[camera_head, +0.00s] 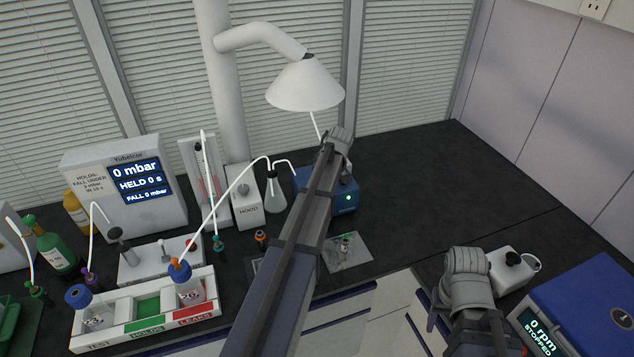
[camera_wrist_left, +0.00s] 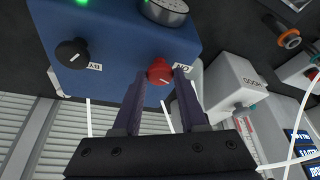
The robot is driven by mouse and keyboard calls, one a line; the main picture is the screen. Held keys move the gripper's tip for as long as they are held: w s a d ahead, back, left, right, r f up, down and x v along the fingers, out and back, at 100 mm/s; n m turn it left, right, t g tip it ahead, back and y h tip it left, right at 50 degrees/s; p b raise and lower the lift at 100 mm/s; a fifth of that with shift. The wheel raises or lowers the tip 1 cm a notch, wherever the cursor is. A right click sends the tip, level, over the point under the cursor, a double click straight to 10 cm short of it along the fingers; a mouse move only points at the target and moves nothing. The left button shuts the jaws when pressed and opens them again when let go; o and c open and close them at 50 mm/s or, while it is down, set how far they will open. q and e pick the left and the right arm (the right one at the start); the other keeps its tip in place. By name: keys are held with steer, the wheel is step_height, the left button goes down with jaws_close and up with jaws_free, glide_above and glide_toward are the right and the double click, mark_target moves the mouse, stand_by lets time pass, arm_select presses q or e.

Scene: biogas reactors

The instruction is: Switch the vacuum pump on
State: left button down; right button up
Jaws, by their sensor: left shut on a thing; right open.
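The vacuum pump is a blue box (camera_head: 345,197) at the back of the black bench, partly hidden behind my left arm. A small green light is lit on its front. In the left wrist view the blue pump panel (camera_wrist_left: 110,45) fills the upper left. It has a red knob (camera_wrist_left: 160,70) beside an ON label and a black knob (camera_wrist_left: 72,53) beside another label. My left gripper (camera_wrist_left: 160,84) is shut on the red knob, one finger on each side. In the head view its fingers are hidden. My right gripper (camera_head: 468,265) is at the lower right, open, away from the pump.
A display unit (camera_head: 122,180) reads 0 mbar. A white bottle rack (camera_head: 120,337) is at front left. A blue device (camera_head: 590,300) reads 0 rpm, STOPPED. The back right bench is clear.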

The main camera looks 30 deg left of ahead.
arm_select(q)
steer(key=shift+w+n+g, duration=0.1)
steer(key=shift+n+g, duration=0.2)
steer(key=shift+n, duration=0.5)
steer(key=shift+c, duration=2.2)
jaws_free()
steer(key=shift+r, duration=0.1)
steer(key=p+v, duration=0.7)
steer(key=shift+d+r, duration=0.2)
